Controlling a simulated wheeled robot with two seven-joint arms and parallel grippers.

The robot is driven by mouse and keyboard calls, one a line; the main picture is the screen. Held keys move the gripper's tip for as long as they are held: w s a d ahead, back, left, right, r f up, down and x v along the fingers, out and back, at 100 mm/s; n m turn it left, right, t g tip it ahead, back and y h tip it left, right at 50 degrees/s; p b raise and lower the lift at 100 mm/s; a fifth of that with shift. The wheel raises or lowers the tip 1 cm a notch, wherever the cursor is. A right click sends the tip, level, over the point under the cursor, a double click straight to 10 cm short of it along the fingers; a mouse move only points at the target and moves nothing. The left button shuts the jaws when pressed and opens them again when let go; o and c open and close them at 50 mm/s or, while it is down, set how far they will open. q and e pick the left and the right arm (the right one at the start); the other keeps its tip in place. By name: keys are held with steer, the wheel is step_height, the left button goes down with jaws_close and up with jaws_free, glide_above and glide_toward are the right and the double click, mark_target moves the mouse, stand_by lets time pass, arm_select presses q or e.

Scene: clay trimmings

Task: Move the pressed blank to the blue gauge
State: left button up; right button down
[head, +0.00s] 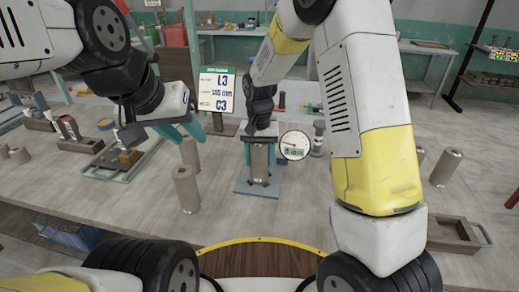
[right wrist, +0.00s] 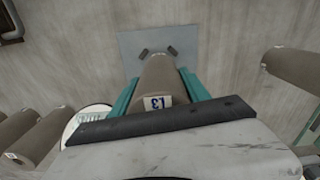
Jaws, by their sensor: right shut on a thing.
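My right gripper (head: 259,141) is shut on a brown-grey clay cylinder (head: 259,160), the blank. The right wrist view shows this blank (right wrist: 158,82) between the teal fingers, with an "L3" label on its near end. Its far end is over or on the blue-grey plate of the gauge (head: 247,189), near two small dark blocks; I cannot tell whether it touches. The plate also shows in the right wrist view (right wrist: 185,45). A round white dial (head: 294,146) stands just right of it.
A sign (head: 216,90) reads L3 and C3. Loose cylinders stand to the left (head: 187,190) and right (head: 445,166). A fixture with a block (head: 127,156) is at left. A wooden tray (head: 452,234) lies at right. Table is clear in front of the plate.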

steer(key=shift+f, duration=0.4)
steer(key=shift+f, duration=0.1)
steer(key=c, duration=0.5)
jaws_free()
steer(key=shift+f, duration=0.1)
step_height(320, 180, up, 12)
steer(key=s+d+r+t, duration=0.2)
steer(key=s+d+r, duration=0.2)
steer(key=s, duration=0.3)
steer(key=s+d+r+n+t+y, duration=0.1)
steer(key=s+d+r+t, duration=0.1)
steer(key=s+d+r, duration=0.2)
steer(key=s+d+r+t+y, duration=0.1)
steer(key=s+d+r, duration=0.3)
steer(key=s, duration=0.6)
steer(key=shift+s+d+t, duration=0.1)
steer(key=shift+d+t, duration=0.5)
steer(key=shift+d, duration=0.5)
